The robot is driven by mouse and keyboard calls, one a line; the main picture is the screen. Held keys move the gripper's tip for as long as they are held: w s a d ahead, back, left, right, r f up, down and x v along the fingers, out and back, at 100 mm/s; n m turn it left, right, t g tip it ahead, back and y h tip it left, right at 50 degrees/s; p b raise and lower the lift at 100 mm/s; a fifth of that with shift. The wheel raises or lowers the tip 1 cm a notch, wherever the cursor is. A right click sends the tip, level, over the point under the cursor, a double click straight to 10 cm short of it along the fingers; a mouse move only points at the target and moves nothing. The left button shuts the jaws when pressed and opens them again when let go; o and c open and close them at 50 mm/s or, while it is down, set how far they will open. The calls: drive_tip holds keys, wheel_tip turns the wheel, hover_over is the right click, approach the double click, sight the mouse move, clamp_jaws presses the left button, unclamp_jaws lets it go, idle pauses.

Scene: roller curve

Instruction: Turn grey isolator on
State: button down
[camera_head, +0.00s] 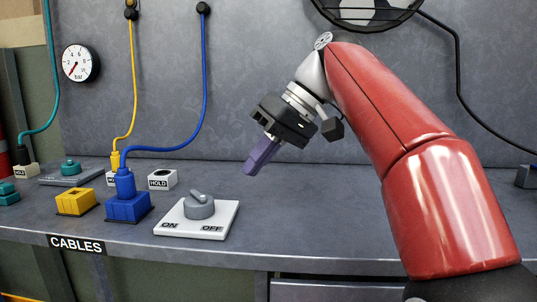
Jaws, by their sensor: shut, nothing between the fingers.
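The grey isolator (199,206) is a round rotary knob on a white plate (190,231) lying on the bench. The plate is marked ON at its left and OFF at its right. The knob's raised handle slants up and to the left in the picture; which label it is set to I cannot tell for certain. My gripper (251,170) has purple fingers, shut and empty. It hangs above the bench, up and to the right of the isolator, apart from it.
Left of the isolator stand a blue connector block (127,208) with a blue cable and a yellow block (75,202). A white HOLD box (162,179) is behind. The bench (310,225) right of the plate is clear. A pressure gauge (80,63) hangs on the wall.

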sight(212, 198)
drive_tip(key=b+x, duration=0.1)
drive_tip(key=x, duration=0.3)
drive_tip(key=shift+f, duration=0.15)
drive_tip(key=shift+s+a, duration=0.9)
drive_tip(key=shift+a, duration=0.05)
drive_tip(key=shift+s+a, duration=0.4)
drive_tip(key=shift+a, duration=0.15)
